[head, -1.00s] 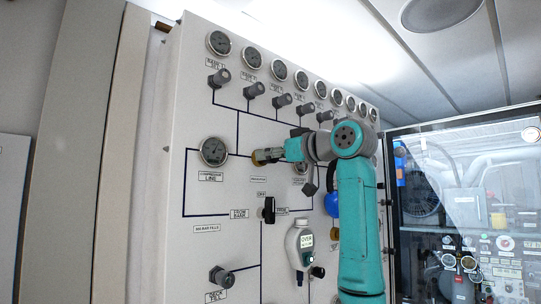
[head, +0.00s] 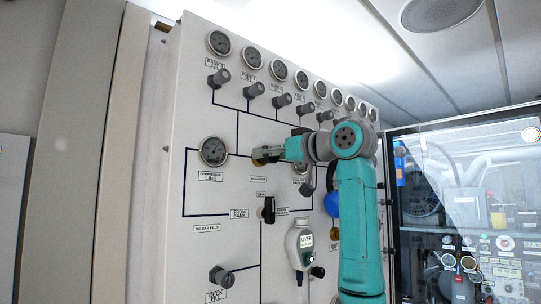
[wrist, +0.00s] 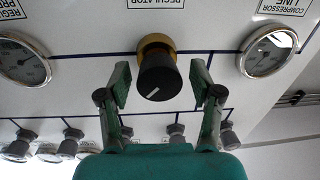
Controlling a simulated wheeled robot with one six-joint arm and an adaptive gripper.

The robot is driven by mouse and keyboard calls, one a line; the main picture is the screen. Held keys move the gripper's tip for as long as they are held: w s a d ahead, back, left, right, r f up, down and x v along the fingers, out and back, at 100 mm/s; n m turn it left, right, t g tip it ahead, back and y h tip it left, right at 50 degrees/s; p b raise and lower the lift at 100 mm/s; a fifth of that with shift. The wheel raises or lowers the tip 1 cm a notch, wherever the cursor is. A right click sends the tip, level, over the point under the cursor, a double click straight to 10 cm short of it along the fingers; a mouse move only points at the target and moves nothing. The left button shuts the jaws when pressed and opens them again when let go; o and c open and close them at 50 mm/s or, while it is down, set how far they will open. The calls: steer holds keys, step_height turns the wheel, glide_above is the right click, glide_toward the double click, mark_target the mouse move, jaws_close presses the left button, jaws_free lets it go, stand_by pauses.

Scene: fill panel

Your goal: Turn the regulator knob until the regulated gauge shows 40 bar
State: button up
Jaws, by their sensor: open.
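The regulator knob (wrist: 157,76) is black with a white pointer line and a brass collar. It sits between the two fingers of my gripper (wrist: 161,84) in the wrist view, with gaps on both sides, so my gripper is open around it and not touching. In the head view my gripper (head: 267,153) is at the panel and covers most of the knob; some brass (head: 258,162) shows. The regulated gauge (wrist: 22,60) is upside down and cut by the left edge in the wrist view, too small to read. In the head view the regulated gauge (head: 300,168) is partly hidden by my arm.
The compressor line gauge (head: 214,151) is left of the knob in the head view. A row of gauges and small knobs runs above.

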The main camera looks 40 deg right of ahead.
steer(key=s+d, duration=0.1)
steer(key=s, duration=1.1)
steer(key=shift+d, duration=0.15)
steer(key=shift+f, duration=0.1)
stand_by(2.0)
